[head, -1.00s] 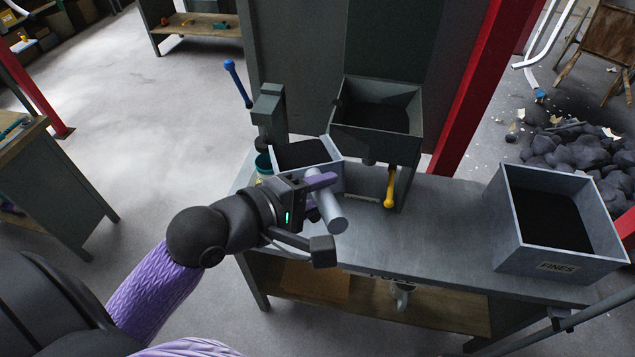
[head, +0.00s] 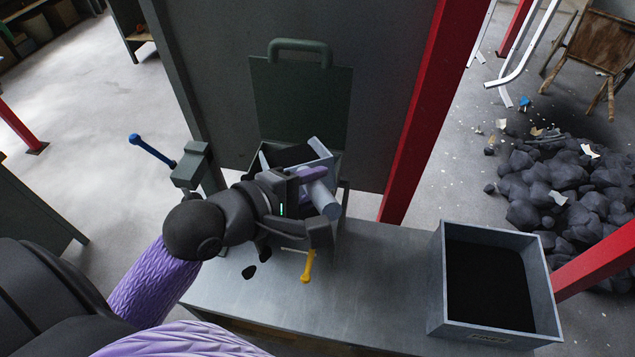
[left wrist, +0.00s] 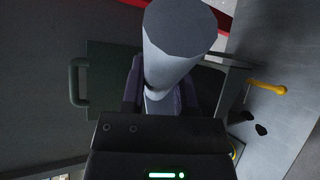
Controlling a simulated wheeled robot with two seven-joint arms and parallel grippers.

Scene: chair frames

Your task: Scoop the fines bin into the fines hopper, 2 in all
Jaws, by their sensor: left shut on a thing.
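My left gripper (head: 300,205) is shut on the thick grey handle of a scoop (head: 322,152); the handle also shows large in the left wrist view (left wrist: 178,45). The scoop's pale box-shaped pan is over the fines hopper (head: 343,195), which the pan and gripper mostly hide. Dark material shows by the pan's rim; I cannot tell whether it lies in the pan or in the hopper. The fines bin (head: 437,270), a grey open box with black fines inside, stands at the bench's right end. My right gripper is not in view.
The hopper's green lid (head: 300,95) stands upright behind it. A yellow lever (head: 308,266) hangs at the front; a blue-knobbed lever (head: 153,150) is at left. Two dark patches (head: 250,271) lie on the bench. The bench top (head: 385,265) between hopper and bin is clear.

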